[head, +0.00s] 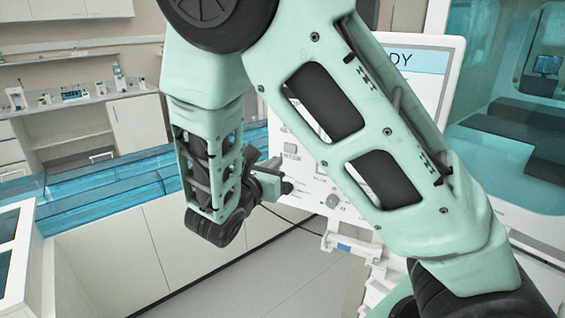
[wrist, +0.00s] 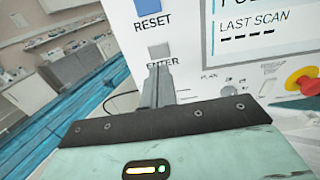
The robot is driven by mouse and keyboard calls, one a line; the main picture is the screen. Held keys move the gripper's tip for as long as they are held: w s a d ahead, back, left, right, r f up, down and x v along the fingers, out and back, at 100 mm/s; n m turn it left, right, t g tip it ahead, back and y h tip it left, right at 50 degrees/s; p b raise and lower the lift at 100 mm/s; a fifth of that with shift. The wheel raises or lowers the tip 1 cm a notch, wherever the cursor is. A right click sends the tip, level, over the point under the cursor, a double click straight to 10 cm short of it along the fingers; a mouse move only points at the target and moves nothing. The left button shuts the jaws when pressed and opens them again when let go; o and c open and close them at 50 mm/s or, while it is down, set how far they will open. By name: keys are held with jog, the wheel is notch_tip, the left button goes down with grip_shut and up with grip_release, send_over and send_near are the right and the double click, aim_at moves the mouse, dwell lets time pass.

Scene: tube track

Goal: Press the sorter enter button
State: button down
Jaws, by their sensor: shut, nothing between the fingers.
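The sorter (head: 300,125) is a white upright panel, partly hidden behind my arm in the head view. Its grey enter button (wrist: 160,51) shows in the wrist view, with the label ENTER just below it; in the head view the enter button (head: 291,148) is a small grey square. In the head view my gripper (head: 285,187) points right, close to the panel.
A blue reset button (wrist: 147,7) sits above the enter button. A red emergency knob on a yellow base (wrist: 302,82) is at the right. A screen (wrist: 262,28) reads LAST SCAN. Blue track (head: 95,190) runs at the left, and a counter (head: 75,115) stands behind.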

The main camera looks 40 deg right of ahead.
jog(key=b+v, duration=0.2)
jog(key=v, duration=0.5)
jog(key=shift+a, duration=0.15)
dwell(0.6)
jog(key=s+a+f+m+g+y+b, duration=0.35)
jog(key=s+f+m+g+y, duration=0.45)
jog(key=s+f, duration=0.45)
jog(key=s+a+m+y+b, duration=0.2)
jog(key=s+a+m+y, duration=0.5)
jog(key=a, duration=0.4)
jog(key=shift+s+a+m+y, duration=0.2)
jog(key=shift+s+m+y, duration=0.1)
jog(key=shift+s+y, duration=0.55)
jog(key=shift+r, duration=0.1)
